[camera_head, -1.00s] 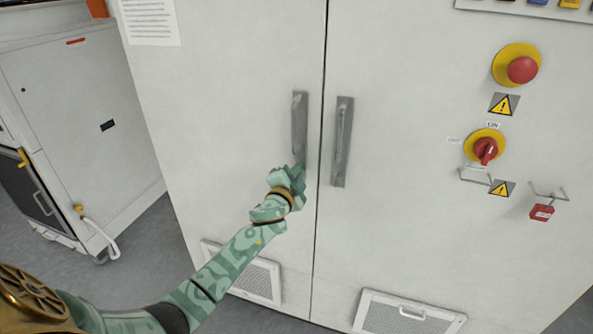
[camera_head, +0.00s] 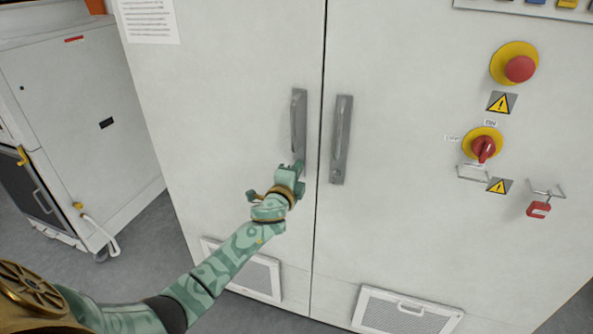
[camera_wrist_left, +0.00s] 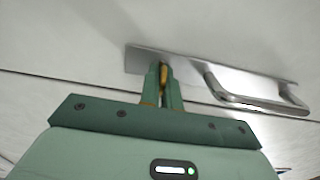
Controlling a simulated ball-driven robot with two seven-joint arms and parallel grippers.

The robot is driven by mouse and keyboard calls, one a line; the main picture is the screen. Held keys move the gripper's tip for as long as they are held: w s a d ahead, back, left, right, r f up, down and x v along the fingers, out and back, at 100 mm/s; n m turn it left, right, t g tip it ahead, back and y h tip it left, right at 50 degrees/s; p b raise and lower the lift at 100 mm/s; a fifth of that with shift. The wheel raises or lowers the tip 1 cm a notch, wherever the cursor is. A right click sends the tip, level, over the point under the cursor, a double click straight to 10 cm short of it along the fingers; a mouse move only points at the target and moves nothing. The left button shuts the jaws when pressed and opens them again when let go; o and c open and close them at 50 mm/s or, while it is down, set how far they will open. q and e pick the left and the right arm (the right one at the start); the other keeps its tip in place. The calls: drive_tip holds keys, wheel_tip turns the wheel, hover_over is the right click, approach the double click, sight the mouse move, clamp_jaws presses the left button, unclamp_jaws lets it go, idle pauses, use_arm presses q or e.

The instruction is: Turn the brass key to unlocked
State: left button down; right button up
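The brass key (camera_wrist_left: 163,72) shows as a small gold piece at the end of the grey handle plate (camera_wrist_left: 140,60) in the left wrist view. It is between the two fingers of my left gripper (camera_wrist_left: 162,82), which look closed on it; most of the key is hidden. In the head view my left gripper (camera_head: 297,168) is at the lower end of the left door's handle plate (camera_head: 299,115), and the key cannot be seen there. My right gripper is not in view.
The right door has its own handle (camera_head: 341,140), a red rotary switch (camera_head: 483,148), a red emergency button (camera_head: 519,69) and a red padlock (camera_head: 538,209). Vent grilles (camera_head: 405,312) sit low on the doors. A white cabinet (camera_head: 85,110) stands at left.

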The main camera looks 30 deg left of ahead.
use_arm(q)
drive_tip(key=shift+f, duration=0.1)
drive_tip(key=c, duration=1.6)
unclamp_jaws()
drive_tip(key=shift+d, duration=0.1)
drive_tip(key=p+v, duration=0.1)
drive_tip(key=v, duration=1.5)
drive_tip(key=shift+s+p, duration=0.2)
drive_tip(key=shift+p, duration=0.2)
